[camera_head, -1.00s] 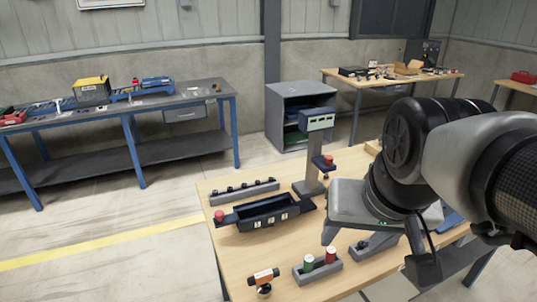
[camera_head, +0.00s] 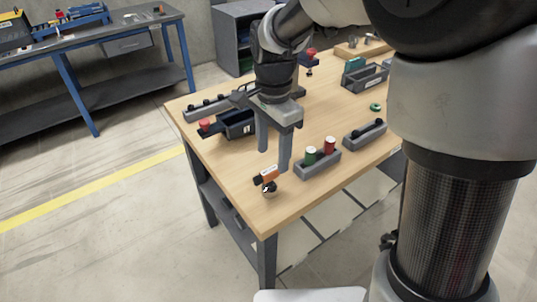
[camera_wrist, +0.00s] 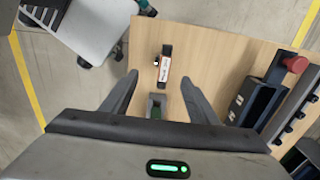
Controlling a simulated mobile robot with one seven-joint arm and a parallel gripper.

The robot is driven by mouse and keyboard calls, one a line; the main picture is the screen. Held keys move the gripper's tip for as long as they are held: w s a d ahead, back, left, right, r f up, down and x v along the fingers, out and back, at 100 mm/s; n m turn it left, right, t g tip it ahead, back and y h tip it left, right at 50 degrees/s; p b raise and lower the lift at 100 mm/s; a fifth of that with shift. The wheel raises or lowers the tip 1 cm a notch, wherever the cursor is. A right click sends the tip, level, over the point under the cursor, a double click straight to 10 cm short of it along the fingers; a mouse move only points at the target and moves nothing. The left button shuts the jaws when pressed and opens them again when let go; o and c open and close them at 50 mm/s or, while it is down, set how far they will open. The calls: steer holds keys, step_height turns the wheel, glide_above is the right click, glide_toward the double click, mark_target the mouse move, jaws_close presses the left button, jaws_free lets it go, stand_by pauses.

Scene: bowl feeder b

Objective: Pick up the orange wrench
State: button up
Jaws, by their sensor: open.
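The orange wrench (camera_head: 266,176) shows as a short orange piece with black ends and a pale label, near the front corner of the wooden table (camera_head: 235,180). A small dark and pale round part (camera_head: 269,189) sits at its near end. In the wrist view the orange wrench (camera_wrist: 164,68) lies upright in the picture, just beyond the fingertips and between their lines. My gripper (camera_head: 273,160) is open and empty, with its fingers pointing down above the table close to the wrench. It also shows in the wrist view (camera_wrist: 160,80). I see no contact with the wrench.
A grey holder (camera_head: 318,171) with a green and a red cylinder stands right of the wrench. A dark bin (camera_head: 235,124) with a red knob (camera_head: 205,124) lies behind left. Another grey holder (camera_head: 365,136) is farther right.

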mark_target(272, 171)
step_height(272, 171, down, 6)
steer(key=shift+f+b, duration=0.1)
steer(key=shift+b, duration=0.25)
steer(key=f, duration=0.5)
steer(key=shift+w+a+f+b, duration=0.1)
steer(key=shift+w+a+b, duration=0.1)
steer(key=shift+a+b, duration=0.2)
jaws_close()
